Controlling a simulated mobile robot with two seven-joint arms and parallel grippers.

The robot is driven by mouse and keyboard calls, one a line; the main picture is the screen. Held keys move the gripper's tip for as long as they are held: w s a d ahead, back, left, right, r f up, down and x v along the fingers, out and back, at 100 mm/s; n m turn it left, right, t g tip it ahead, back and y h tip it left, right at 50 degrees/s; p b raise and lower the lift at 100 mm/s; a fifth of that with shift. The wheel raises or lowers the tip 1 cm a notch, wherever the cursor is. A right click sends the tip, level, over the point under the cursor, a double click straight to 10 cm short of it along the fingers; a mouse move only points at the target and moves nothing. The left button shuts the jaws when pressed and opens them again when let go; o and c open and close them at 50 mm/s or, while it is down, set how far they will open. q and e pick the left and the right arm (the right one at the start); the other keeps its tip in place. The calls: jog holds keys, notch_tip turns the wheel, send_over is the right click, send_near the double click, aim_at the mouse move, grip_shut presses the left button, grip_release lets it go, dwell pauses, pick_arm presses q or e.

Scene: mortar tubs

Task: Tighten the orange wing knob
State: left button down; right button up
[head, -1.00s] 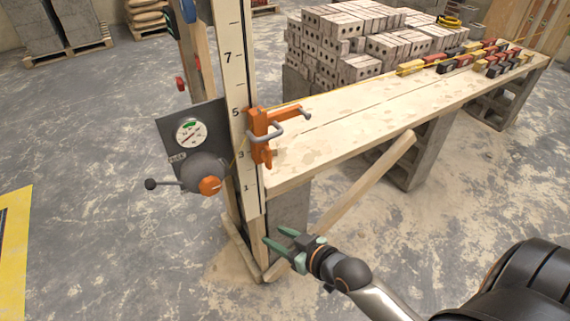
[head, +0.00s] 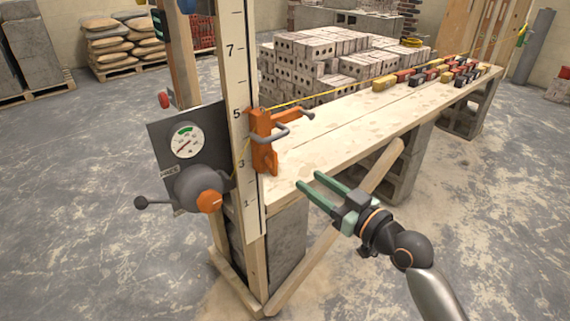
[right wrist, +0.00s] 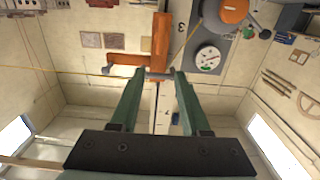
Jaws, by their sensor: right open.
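The orange wing knob (head: 208,201) sits on the front of a round grey housing (head: 190,187), below a dial gauge (head: 184,142) on a dark plate at the post. It also shows at the top of the right wrist view (right wrist: 234,10), partly cut off. My right gripper (head: 310,180) has green fingers, spread apart and empty. It is to the right of the knob and apart from it, by the bench's front edge. In the right wrist view, the space between its fingertips (right wrist: 160,76) lines up with the orange clamp's grey handle. My left gripper is not in view.
An orange clamp (head: 264,140) with a grey handle is on the numbered post (head: 236,90), between knob and gripper. A grey lever with a dark ball (head: 141,203) sticks out left of the housing. The wooden bench (head: 350,132) carries small coloured blocks; bricks are stacked behind.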

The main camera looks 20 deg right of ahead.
aim_at(276, 156)
jog(key=x, duration=0.7)
jog(key=shift+w, duration=0.1)
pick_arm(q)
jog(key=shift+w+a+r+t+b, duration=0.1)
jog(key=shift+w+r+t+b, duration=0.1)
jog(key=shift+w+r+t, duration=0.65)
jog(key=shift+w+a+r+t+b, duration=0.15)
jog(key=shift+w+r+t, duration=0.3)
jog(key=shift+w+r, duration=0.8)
pick_arm(e)
jog(key=shift+x, duration=2.6)
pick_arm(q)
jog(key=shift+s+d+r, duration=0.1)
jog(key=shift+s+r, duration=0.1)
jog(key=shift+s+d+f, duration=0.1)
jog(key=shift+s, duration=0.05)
pick_arm(e)
jog(key=shift+f, duration=0.1)
grip_shut()
